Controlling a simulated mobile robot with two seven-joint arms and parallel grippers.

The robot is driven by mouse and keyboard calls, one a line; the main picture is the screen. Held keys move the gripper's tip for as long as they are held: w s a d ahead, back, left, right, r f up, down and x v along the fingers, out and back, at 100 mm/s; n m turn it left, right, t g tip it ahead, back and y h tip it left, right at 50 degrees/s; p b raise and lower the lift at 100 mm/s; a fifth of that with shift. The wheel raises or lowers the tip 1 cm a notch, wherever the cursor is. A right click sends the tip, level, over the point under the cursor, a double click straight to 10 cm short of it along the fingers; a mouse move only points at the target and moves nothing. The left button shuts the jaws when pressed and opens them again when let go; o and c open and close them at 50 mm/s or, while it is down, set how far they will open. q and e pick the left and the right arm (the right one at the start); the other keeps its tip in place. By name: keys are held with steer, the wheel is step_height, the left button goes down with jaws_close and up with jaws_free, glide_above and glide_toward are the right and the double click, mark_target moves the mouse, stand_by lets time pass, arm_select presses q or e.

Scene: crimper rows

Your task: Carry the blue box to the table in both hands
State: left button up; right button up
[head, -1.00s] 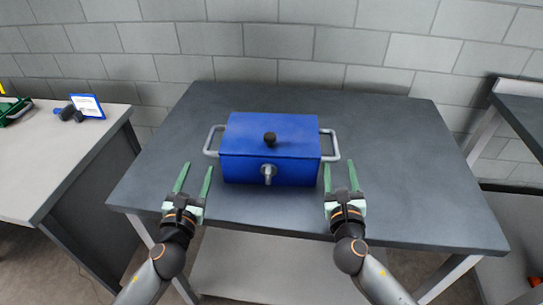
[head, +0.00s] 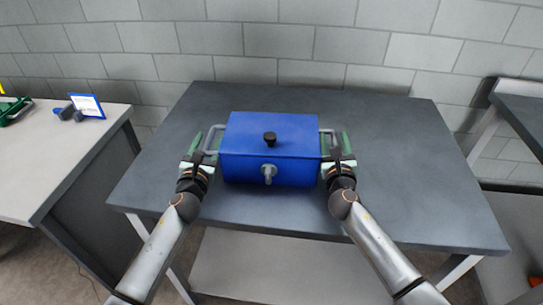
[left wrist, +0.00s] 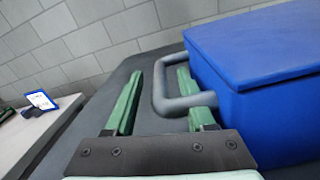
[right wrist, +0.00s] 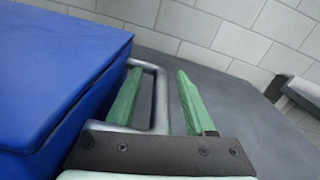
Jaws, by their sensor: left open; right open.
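The blue box (head: 270,150) sits on the dark table (head: 400,165), with a black knob on its lid and a grey spout-like fitting on its front. Its left handle (left wrist: 188,100) lies between the green fingers of my open left gripper (head: 208,140). Its right handle (right wrist: 158,95) lies between the fingers of my open right gripper (head: 338,143). In both wrist views the handle bars show gaps to at least one finger; contact is hard to tell.
A pale side table (head: 60,150) on the left holds a small framed sign (head: 87,105) and a green item (head: 12,110). Another dark surface (head: 522,110) stands at the right. A grey block wall is behind. The dark table is clear around the box.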

arm_select(q)
steer(key=shift+c, duration=0.2)
arm_select(e)
steer(key=shift+c, duration=0.2)
arm_select(q)
jaws_close()
arm_select(e)
jaws_close()
stand_by(0.6)
arm_select(q)
steer(key=shift+w+r, duration=0.1)
steer(key=shift+r, duration=0.2)
arm_select(e)
steer(key=shift+w+r, duration=0.1)
steer(key=shift+r, duration=0.2)
